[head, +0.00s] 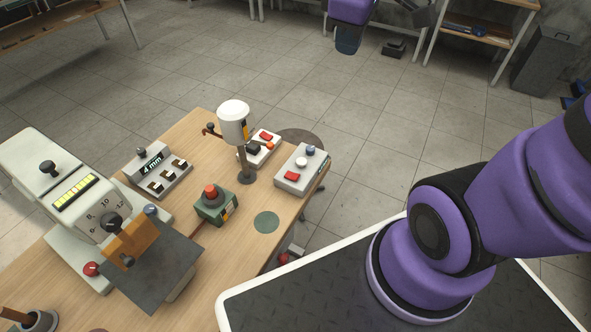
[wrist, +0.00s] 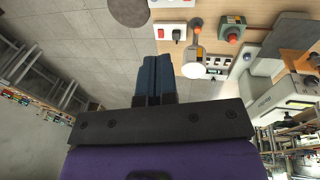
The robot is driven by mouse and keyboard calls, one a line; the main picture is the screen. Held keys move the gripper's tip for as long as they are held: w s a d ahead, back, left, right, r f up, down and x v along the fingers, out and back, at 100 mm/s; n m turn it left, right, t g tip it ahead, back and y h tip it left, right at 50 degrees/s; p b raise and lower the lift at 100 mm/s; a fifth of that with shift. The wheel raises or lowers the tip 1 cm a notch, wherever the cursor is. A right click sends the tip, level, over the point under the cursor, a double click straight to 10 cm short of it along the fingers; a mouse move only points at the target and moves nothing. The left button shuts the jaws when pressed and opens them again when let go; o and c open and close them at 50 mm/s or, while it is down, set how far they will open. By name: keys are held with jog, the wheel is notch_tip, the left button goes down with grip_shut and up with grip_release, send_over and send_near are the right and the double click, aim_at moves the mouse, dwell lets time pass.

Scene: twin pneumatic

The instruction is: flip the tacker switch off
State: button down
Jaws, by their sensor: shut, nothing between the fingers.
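No label that I can read says tacker. In the head view, two pale boxes carry red rocker switches: a front-right box (head: 302,168) with a red rocker (head: 291,175), white button and blue knob, and a box (head: 261,149) partly hidden by a white-capped post (head: 234,121). I cannot tell the rocker positions. In the wrist view, the red-switch box (wrist: 173,32) lies beyond my fingertips, with the white cap (wrist: 193,70) to its right. My gripper (wrist: 154,58) is shut and empty, apart from the boxes.
A green box with a red button (head: 210,192), a grey box reading 4 mm (head: 158,170) and a large pale machine (head: 74,199) stand on the wooden bench (head: 190,290). The post rises above the boxes. The bench has a bare green disc (head: 266,222).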

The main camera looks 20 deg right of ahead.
jog(key=w+a+f+n+g, duration=0.2)
jog(key=w+f+n+g, duration=0.1)
jog(key=w+f+n, duration=0.75)
jog(key=n+g+y, duration=0.2)
jog(key=n+y, duration=0.1)
jog(key=n, duration=0.4)
send_over(295, 180)
jog(key=w+d, duration=0.1)
jog(key=w, duration=0.4)
notch_tip(295, 180, down, 15)
jog(key=shift+s+d, duration=0.15)
jog(key=shift+f, duration=0.15)
jog(key=x, duration=0.8)
jog(key=d+x, duration=0.1)
jog(key=x, duration=0.3)
jog(key=shift+s+f, duration=0.25)
jog(key=shift+s, duration=0.2)
jog(key=shift+s+d+f, duration=0.1)
jog(key=shift+s+f, duration=0.05)
jog(key=shift+f, duration=0.4)
